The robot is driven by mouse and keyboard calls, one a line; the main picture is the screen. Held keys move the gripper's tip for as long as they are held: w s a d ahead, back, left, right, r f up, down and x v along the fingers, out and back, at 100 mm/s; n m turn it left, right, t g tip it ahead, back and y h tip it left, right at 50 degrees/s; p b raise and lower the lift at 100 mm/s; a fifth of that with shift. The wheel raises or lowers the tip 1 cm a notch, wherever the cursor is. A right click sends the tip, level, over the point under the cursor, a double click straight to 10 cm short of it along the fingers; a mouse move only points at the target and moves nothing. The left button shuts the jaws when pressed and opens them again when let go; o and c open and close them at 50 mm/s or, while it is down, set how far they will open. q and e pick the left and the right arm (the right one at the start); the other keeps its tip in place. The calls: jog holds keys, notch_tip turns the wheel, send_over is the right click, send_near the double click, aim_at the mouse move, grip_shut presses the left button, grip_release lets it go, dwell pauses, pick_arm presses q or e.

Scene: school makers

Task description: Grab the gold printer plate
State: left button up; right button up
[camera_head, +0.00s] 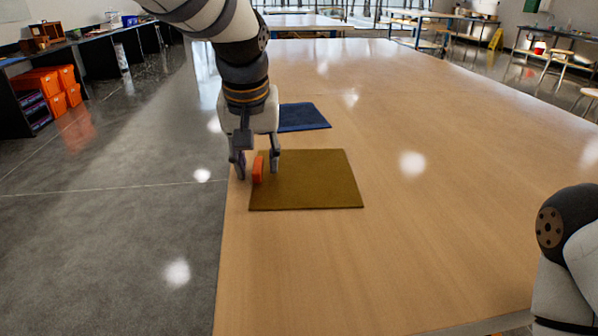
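The gold printer plate (310,183) lies flat on the wooden table, near its left edge. A small orange piece (258,169) stands up at the plate's left edge; I cannot tell whether it is attached to the plate. My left gripper (257,170) points down over that side, its fingers apart with the orange piece between them. A gap shows between the orange piece and the right finger; contact with the left finger is unclear. My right arm shows at the lower right, but its gripper is out of view.
A dark blue plate (302,117) lies behind the gold plate, partly hidden by my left gripper. The wooden table (440,180) is bare to the right and in front. Grey floor (120,240) lies beyond its left edge. Orange bins (45,84) stand far left.

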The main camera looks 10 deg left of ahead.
pick_arm(q)
grip_shut()
jog(key=shift+r, duration=0.1)
